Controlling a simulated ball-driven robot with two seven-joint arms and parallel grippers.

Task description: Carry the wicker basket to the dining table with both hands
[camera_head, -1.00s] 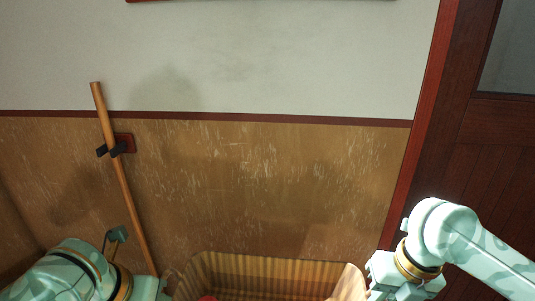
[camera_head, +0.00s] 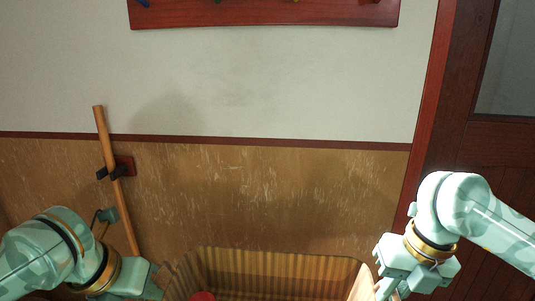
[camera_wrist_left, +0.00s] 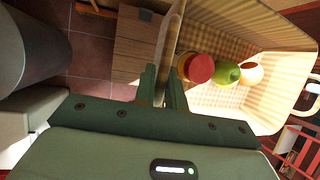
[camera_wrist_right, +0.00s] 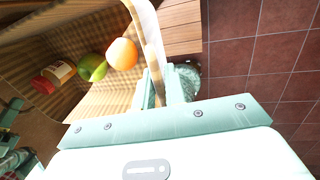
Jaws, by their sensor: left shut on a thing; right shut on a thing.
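The wicker basket (camera_head: 270,265) is at the bottom middle of the head view, between my two arms, cut off by the lower edge. In the left wrist view, my left gripper (camera_wrist_left: 163,88) is shut on the basket's side rim. In the right wrist view, my right gripper (camera_wrist_right: 158,88) is shut on the opposite rim. Inside the basket lie a jar with a red lid (camera_wrist_left: 198,68), a green fruit (camera_wrist_left: 227,73) and an orange fruit (camera_wrist_left: 250,72). They also show in the right wrist view. No dining table can be made out.
A brown-panelled wall (camera_head: 260,190) stands ahead, with a wooden pole (camera_head: 116,180) in a bracket at the left. A dark red door (camera_head: 495,160) is at the right. A red rack board (camera_head: 265,12) hangs above. Red floor tiles (camera_wrist_right: 235,60) show below.

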